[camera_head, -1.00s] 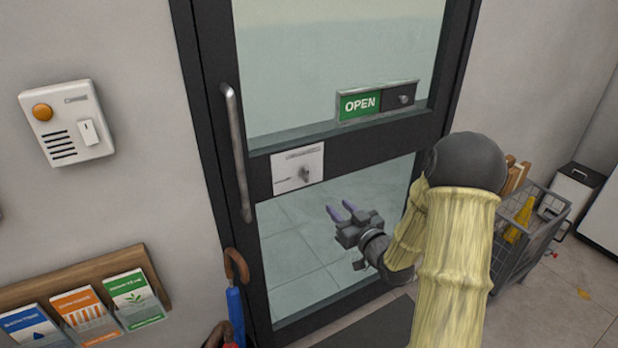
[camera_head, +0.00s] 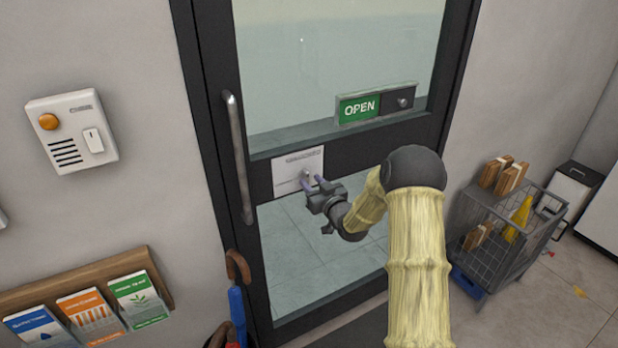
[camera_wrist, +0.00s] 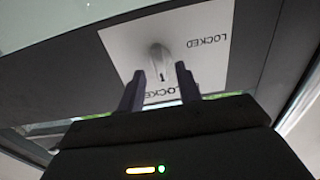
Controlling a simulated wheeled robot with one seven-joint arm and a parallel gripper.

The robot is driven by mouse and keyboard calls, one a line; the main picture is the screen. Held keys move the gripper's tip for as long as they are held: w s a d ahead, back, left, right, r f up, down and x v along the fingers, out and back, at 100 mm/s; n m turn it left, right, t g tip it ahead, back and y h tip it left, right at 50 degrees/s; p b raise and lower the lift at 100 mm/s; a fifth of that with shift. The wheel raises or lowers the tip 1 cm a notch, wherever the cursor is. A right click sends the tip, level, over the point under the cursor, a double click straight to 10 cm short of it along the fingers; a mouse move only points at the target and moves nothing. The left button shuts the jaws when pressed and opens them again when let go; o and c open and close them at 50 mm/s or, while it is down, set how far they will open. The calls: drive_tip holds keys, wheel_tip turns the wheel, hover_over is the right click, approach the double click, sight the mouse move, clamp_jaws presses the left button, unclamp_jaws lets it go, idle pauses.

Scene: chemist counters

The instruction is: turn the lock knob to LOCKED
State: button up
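The lock plate (camera_head: 290,165) is a pale rectangle on the dark crossbar of the glass door. Its small grey knob (camera_head: 306,173) is at its right part, just beyond my fingertips. In the wrist view the knob (camera_wrist: 158,58) stands out from the plate (camera_wrist: 200,60), its lever running roughly up and down in that picture. Upside-down lettering LOCKED shows to its right; other lettering below it is partly hidden by my fingers. My gripper (camera_head: 312,184) is open, its two purple fingers apart and empty. The knob appears between or just ahead of the tips; contact cannot be told.
A vertical door handle (camera_head: 238,155) stands left of the plate. A green OPEN sign (camera_head: 360,107) is above right. Umbrellas (camera_head: 236,300) and a leaflet rack (camera_head: 160,275) are at lower left. A wire basket cart (camera_head: 500,235) stands on the right.

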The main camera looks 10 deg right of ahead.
sight(306, 177)
drive_tip(key=shift+x, duration=1.2)
drive_tip(key=c, duration=0.6)
drive_tip(key=shift+c, duration=0.2)
